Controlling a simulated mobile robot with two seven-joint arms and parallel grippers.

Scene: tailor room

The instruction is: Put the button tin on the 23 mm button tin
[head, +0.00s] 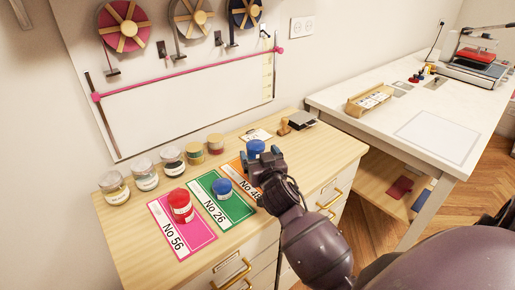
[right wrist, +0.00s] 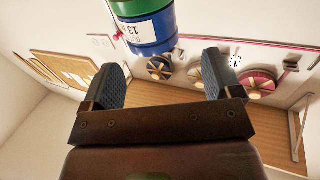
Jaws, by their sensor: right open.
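My right gripper (head: 262,158) is open and empty over the orange card at the right of the row. A blue-topped tin (head: 256,147) stands just beyond it, partly hidden by the gripper. In the right wrist view, upside down, a blue part with a white label marked 13 (right wrist: 148,34) meets a green part (right wrist: 140,8); I cannot tell if these are one tin or two stacked. It lies beyond the open fingers. Another blue tin (head: 222,187) stands on the green No 26 card, and a red tin (head: 181,207) on the pink No 56 card. No 23 mm marking is legible.
Several jars and tins (head: 146,178) line the back of the wooden cabinet (head: 125,240). A stamp and dark pad (head: 301,119) lie at its far right. A white table (head: 440,140) stands to the right. The wall board carries spools and a pink rod (head: 190,69).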

